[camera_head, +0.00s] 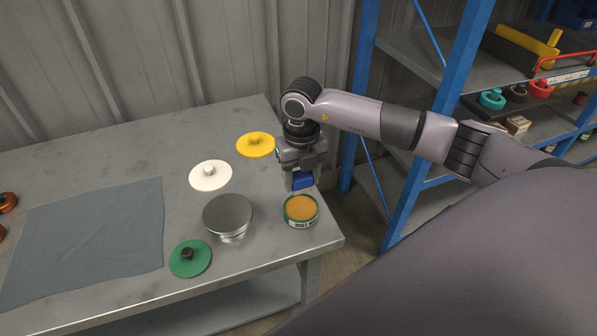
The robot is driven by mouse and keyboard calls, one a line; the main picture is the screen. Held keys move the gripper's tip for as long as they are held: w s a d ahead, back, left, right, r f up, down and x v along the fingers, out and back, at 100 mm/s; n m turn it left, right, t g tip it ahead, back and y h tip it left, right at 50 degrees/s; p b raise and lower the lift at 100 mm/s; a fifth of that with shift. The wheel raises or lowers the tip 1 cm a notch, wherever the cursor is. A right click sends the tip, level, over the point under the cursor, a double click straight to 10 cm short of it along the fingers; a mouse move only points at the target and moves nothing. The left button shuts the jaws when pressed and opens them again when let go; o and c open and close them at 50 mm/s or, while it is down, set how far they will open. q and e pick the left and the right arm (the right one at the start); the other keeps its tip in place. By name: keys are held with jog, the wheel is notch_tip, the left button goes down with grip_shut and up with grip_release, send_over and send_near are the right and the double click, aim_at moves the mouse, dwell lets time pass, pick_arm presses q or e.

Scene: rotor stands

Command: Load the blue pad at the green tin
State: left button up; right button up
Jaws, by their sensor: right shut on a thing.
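The green tin (301,211) stands open near the front right corner of the table, with an orange-tan filling showing at its top. My right gripper (300,184) points down just behind and above the tin. It is shut on the blue pad (303,181), which shows below the fingers. The pad looks apart from the tin, though the gap between them is hard to judge. My left gripper is not in view.
A round silver stand (228,214) is left of the tin. Green (190,259), white (210,175) and yellow (255,145) knobbed discs lie around it. A grey cloth (85,240) covers the table's left. A blue-framed shelf (415,130) stands right of the table.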

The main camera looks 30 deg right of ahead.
jog(key=b, duration=0.5)
send_over(301, 209)
jog(key=shift+w+d+f, duration=0.1)
jog(key=shift+f, duration=2.95)
jog(key=shift+f, duration=0.6)
jog(key=shift+r+p, duration=2.6)
jog(key=shift+r, duration=1.05)
jog(key=shift+f, duration=0.1)
